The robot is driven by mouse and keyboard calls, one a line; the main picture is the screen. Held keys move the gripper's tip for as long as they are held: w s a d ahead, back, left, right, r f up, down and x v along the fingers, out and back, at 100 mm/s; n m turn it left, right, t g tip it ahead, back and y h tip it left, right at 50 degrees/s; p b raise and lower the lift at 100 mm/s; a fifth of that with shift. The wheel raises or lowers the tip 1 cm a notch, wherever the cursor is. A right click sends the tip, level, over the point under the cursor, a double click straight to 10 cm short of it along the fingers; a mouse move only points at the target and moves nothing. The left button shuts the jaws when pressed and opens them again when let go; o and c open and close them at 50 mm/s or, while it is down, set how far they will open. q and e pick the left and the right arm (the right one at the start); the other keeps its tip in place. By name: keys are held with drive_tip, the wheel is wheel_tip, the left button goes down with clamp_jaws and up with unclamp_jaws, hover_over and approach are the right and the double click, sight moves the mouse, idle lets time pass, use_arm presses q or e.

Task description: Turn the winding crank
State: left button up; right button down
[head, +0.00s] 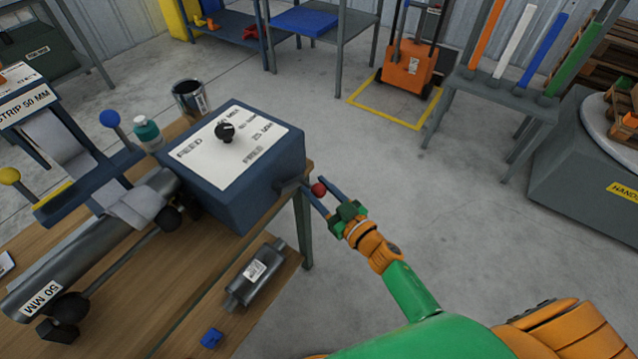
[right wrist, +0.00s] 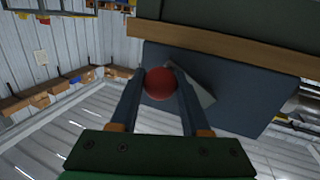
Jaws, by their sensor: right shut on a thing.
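The winding crank shows as a red ball knob (head: 319,189) beside the right side of the blue feed box (head: 270,165). A short grey arm (right wrist: 198,85) shows behind the knob in the right wrist view. My right gripper (head: 317,194) reaches in from the lower right and is shut on the red knob, which sits between its two fingers; the knob also shows in the right wrist view (right wrist: 160,84). Part of the crank arm is hidden by the knob and fingers. My left gripper is not in view.
The box stands on a wooden bench (head: 215,262) with a 50 MM pipe (head: 80,252), rods with black knobs, and a muffler (head: 255,272). A can (head: 190,98) and a bottle (head: 147,133) stand behind. Open concrete floor (head: 400,220) lies right of the bench.

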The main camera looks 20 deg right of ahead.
drive_tip(key=shift+s+a+f+m+g+p, duration=0.15)
drive_tip(key=shift+f+m+g+p, duration=0.15)
drive_tip(key=shift+m+p, duration=0.3)
drive_tip(key=shift+s+a+f+m+g+p, duration=0.1)
drive_tip(key=shift+a+f+m+g+p, duration=0.15)
drive_tip(key=shift+m+p, duration=0.3)
drive_tip(key=s+a+f+m+g+y+p, duration=0.1)
drive_tip(key=s+a+m+g+y+p, duration=0.2)
drive_tip(key=m, duration=1)
drive_tip(key=shift+s+a+f+g+y, duration=0.4)
drive_tip(key=shift+s+a+g, duration=0.85)
drive_tip(key=shift+a, duration=0.85)
drive_tip(key=shift+s+r+m, duration=0.15)
drive_tip(key=shift+s+m, duration=0.1)
drive_tip(key=shift+c, duration=1.9)
unclamp_jaws()
drive_tip(key=shift+a+y, duration=0.1)
drive_tip(key=shift+y, duration=0.2)
drive_tip(key=shift+r, duration=0.1)
